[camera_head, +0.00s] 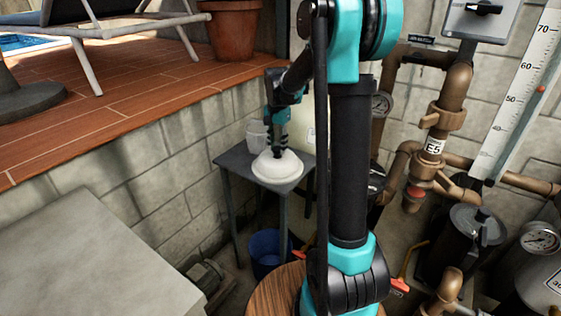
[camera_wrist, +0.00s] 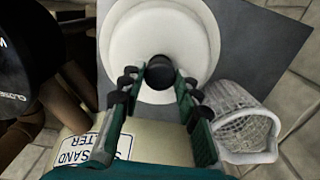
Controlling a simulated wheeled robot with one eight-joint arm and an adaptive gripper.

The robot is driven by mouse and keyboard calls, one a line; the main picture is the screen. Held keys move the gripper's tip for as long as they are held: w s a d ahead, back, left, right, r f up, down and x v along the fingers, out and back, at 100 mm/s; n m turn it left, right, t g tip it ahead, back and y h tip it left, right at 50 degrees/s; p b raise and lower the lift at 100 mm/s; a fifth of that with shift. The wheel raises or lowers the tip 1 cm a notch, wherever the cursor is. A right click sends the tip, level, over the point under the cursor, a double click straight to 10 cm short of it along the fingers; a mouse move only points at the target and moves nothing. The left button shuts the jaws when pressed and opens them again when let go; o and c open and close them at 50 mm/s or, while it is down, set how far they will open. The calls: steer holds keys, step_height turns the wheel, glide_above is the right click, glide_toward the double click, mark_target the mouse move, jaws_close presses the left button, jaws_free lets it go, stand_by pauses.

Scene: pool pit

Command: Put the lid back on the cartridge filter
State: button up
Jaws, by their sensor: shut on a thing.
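The lid (camera_head: 278,171) is a white round dome on or just above a small grey table (camera_head: 236,160) in the head view. In the wrist view, the lid (camera_wrist: 125,45) has a dark knob (camera_wrist: 159,70) in its middle. My gripper (camera_head: 276,150) is over the lid, its fingers (camera_wrist: 155,85) shut on the knob from both sides. I cannot tell whether the lid touches the table. A dark grey cylinder (camera_head: 462,244) at the right among the pipes may be the cartridge filter; its top is partly unclear.
A cream tank (camera_wrist: 75,148) labelled as the sand filter is close by. Brown pipes (camera_head: 441,125) fill the right. A blue bucket (camera_head: 266,250) is below the table.

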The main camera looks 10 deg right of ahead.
steer(key=shift+r, duration=0.1)
steer(key=shift+r, duration=2.4)
steer(key=shift+s, duration=0.1)
